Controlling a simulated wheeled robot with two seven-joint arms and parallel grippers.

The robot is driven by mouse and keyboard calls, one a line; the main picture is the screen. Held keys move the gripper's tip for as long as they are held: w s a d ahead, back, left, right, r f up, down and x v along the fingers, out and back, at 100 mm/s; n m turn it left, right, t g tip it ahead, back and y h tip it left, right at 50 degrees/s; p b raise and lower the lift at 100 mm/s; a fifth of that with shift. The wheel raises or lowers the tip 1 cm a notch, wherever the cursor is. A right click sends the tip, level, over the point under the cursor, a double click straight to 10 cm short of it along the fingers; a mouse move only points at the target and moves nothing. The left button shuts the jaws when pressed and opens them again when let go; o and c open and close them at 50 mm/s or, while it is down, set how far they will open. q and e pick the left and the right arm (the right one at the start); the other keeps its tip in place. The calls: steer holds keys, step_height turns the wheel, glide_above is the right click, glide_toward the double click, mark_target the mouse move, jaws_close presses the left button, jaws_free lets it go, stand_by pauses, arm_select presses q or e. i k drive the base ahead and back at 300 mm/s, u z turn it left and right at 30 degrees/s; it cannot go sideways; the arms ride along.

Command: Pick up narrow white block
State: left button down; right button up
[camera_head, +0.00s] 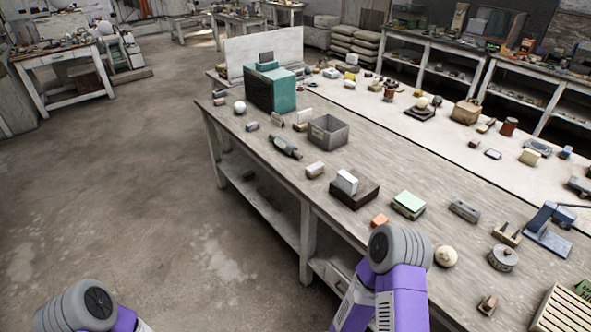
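A narrow white block (346,182) stands upright on or against a dark brown block (369,194) near the front edge of the long wooden table. Purple and grey parts of my arms show at the bottom left and bottom centre. Neither gripper shows in this view.
The wooden table (262,173) has a teal box (271,88), a dark cylindrical tool (286,147), a mint-topped block (408,204), an orange block (380,220) and a pale sphere (445,256). The concrete floor (150,190) left of it is open.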

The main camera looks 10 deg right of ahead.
mark_target(345, 181)
steer(key=u, duration=0.15)
steer(key=i, duration=0.85)
steer(key=z, duration=0.3)
